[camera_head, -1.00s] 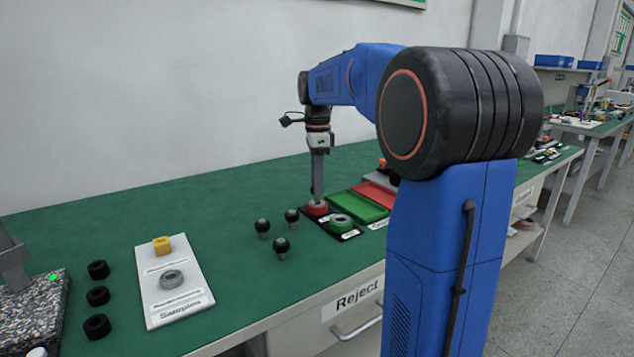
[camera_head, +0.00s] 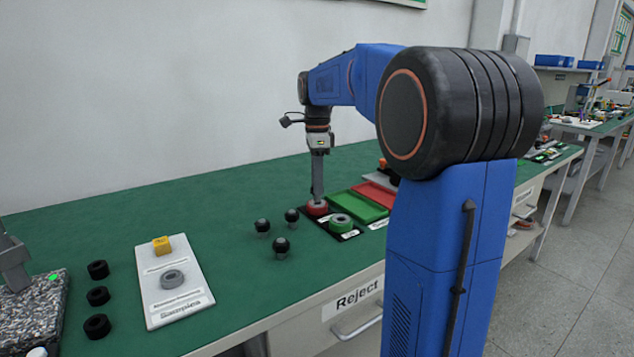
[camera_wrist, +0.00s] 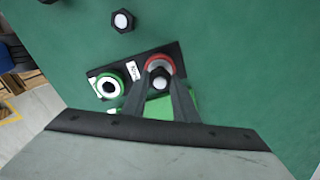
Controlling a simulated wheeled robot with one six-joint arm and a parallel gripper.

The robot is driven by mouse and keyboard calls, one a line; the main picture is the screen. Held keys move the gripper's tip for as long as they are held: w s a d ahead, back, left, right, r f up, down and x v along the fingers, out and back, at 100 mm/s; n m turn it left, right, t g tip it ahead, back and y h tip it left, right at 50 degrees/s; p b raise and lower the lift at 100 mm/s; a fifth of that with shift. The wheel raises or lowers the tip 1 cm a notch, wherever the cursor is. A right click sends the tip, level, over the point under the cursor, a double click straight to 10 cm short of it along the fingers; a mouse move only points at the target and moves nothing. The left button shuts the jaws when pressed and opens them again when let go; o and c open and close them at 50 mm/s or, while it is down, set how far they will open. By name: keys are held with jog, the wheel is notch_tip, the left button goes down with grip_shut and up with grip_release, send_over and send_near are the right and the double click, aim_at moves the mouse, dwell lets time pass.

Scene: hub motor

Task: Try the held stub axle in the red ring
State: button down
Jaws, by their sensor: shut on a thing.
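My gripper (camera_head: 317,197) points straight down over the red ring (camera_head: 317,208) and is shut on the stub axle. In the wrist view the stub axle (camera_wrist: 160,80) shows as a dark collar with a pale round end between the fingertips (camera_wrist: 161,88). The red ring also shows there (camera_wrist: 158,61), curving around the far side of the axle. The axle overlaps the ring in both views; how deep it sits in the bore is hidden.
Three loose dark stub axles (camera_head: 281,246) stand left of the plate. A green tray (camera_head: 358,205) and a red tray (camera_head: 377,191) lie to its right. A white sample board (camera_head: 175,290) and several black rings (camera_head: 97,296) are farther left. The bench behind is clear.

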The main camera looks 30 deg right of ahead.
jog(key=shift+f, duration=0.55)
dwell(1.1)
jog(key=shift+r, duration=0.95)
notch_tip(320, 180, up, 4)
jog(key=shift+f, duration=2.35)
jog(key=shift+f, duration=0.6)
dwell(1.7)
jog(key=shift+r, duration=0.15)
jog(key=shift+r, duration=0.3)
jog(key=shift+r, duration=0.15)
